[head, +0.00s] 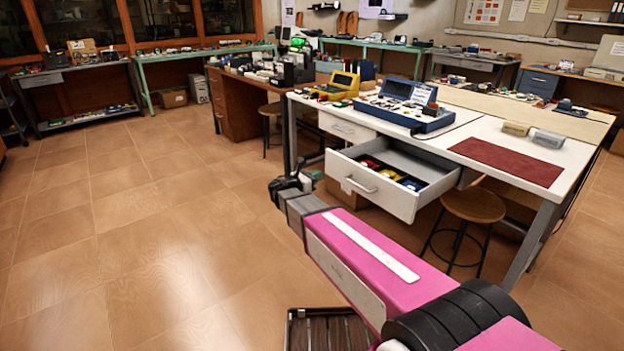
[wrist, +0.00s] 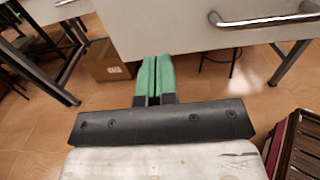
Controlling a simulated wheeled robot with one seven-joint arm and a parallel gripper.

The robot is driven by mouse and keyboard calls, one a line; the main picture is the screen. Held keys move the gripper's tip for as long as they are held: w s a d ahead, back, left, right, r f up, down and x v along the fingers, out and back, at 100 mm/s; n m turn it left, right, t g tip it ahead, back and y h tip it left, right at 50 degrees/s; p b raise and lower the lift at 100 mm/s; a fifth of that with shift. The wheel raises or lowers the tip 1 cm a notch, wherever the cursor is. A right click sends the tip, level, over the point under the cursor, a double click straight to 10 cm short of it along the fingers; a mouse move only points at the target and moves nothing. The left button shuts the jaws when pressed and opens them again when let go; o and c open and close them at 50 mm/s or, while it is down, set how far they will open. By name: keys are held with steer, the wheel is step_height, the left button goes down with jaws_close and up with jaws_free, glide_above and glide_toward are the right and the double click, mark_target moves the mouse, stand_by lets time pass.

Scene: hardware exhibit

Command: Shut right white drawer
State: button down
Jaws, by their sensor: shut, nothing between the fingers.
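The right white drawer (head: 376,190) is pulled out under the white table, with several red, blue and yellow items inside. In the wrist view its front panel (wrist: 185,32) fills the upper part, and its metal handle (wrist: 265,19) shows at the upper right. My gripper (wrist: 154,60) has green fingers pressed together with nothing between them. The fingertips appear at the lower edge of the drawer front, left of the handle; I cannot tell whether they touch it. In the head view my gripper (head: 283,188) is just left of the drawer front, small and partly hidden by my arm.
A second white drawer (head: 347,127) to the left is closed. The white table (head: 478,130) carries a blue case (head: 403,104), a yellow device (head: 339,86) and a red mat (head: 506,160). A stool (head: 470,208) stands right of the drawer. A cardboard box (wrist: 108,62) sits beneath. Floor at left is clear.

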mark_target(339, 167)
steer(key=x, duration=0.9)
steer(key=shift+d, duration=0.1)
steer(key=x, duration=3.4)
steer(key=shift+w+d, duration=0.1)
steer(key=shift+w, duration=0.05)
steer(key=shift+w+d, duration=0.1)
steer(key=shift+w, duration=0.05)
